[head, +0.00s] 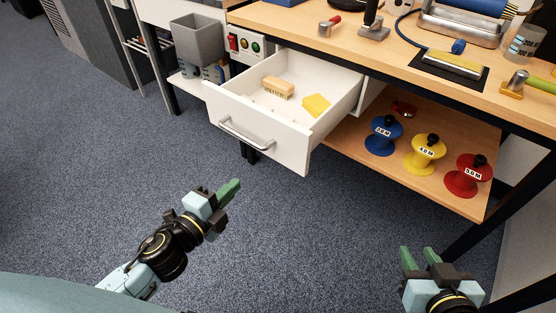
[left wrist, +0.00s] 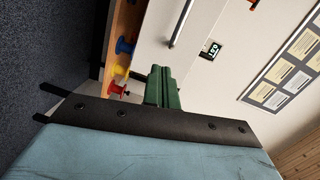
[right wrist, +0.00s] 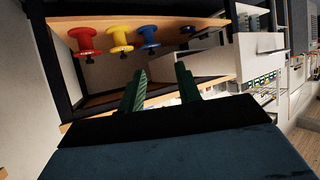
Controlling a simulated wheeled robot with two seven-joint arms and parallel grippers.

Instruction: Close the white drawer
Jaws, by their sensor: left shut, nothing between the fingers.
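The white drawer (head: 287,143) is pulled out from under the workbench, with a grey bar handle (head: 245,134) on its front. A tan brush-like block (head: 278,88) and a yellow sponge-like piece (head: 316,105) lie in it. My left gripper (head: 237,184) is shut and empty, below and in front of the drawer front, apart from it. In the left wrist view, its closed green fingers (left wrist: 162,70) point toward the white drawer front and handle (left wrist: 181,24). My right gripper (head: 417,250) is open and empty, low at the right, away from the drawer.
Blue (head: 383,136), yellow (head: 425,154) and red (head: 468,175) spools stand on the lower shelf (head: 350,150), right of the drawer. A black table leg (head: 515,205) is at the right. Tools lie on the bench top (head: 290,22). Carpet in front of the drawer is clear.

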